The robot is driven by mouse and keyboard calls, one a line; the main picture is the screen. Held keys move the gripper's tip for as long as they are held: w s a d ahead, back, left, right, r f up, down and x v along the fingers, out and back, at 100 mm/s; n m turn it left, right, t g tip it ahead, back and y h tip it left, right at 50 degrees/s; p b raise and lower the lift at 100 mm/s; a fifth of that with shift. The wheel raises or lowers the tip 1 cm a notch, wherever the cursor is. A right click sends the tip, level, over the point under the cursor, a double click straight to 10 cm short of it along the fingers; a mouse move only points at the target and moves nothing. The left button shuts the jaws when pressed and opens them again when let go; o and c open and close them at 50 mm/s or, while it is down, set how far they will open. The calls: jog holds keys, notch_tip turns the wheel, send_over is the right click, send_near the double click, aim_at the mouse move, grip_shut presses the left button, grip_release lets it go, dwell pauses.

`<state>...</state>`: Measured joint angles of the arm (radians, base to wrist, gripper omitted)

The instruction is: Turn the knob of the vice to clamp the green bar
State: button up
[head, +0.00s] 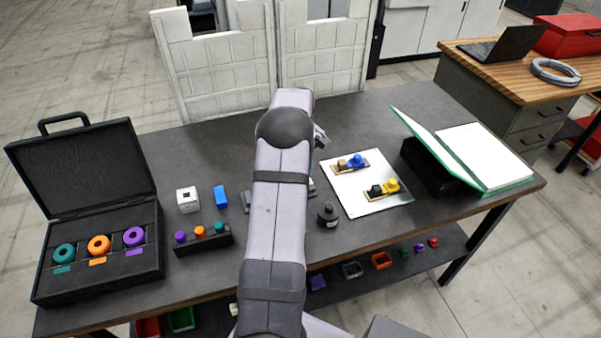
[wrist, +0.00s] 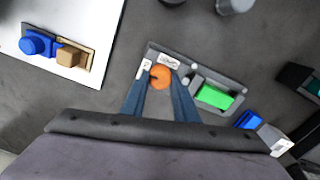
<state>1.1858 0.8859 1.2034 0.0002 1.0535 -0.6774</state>
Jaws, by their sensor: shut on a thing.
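The grey vice (wrist: 215,72) lies on the dark table in the wrist view. The green bar (wrist: 215,96) sits between its jaws, right of the knob. The orange knob (wrist: 160,82) is at the vice's left part. My gripper (wrist: 162,74) is over the vice with its two blue fingers on either side of the knob, shut on it. Whether the jaws touch the bar on both sides is too small to tell. In the head view my arm hides the knob, the bar and most of the vice; only its edge (head: 246,198) shows.
A blue block (head: 220,196) and a white cube (head: 188,203) stand near the vice, with a black peg rack (head: 203,243) nearer the front. The open case (head: 80,165) is at left. A silver plate (head: 372,206) with connectors, a dark round object (head: 327,216) and an open book (head: 480,155) are at right.

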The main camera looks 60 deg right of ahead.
jog(key=o, duration=1)
jog(key=shift+w+d+r, duration=0.1)
jog(key=shift+r, duration=0.05)
jog(key=shift+o, duration=0.3)
jog(key=shift+r+b, duration=1.25)
jog(key=shift+r, duration=2.4)
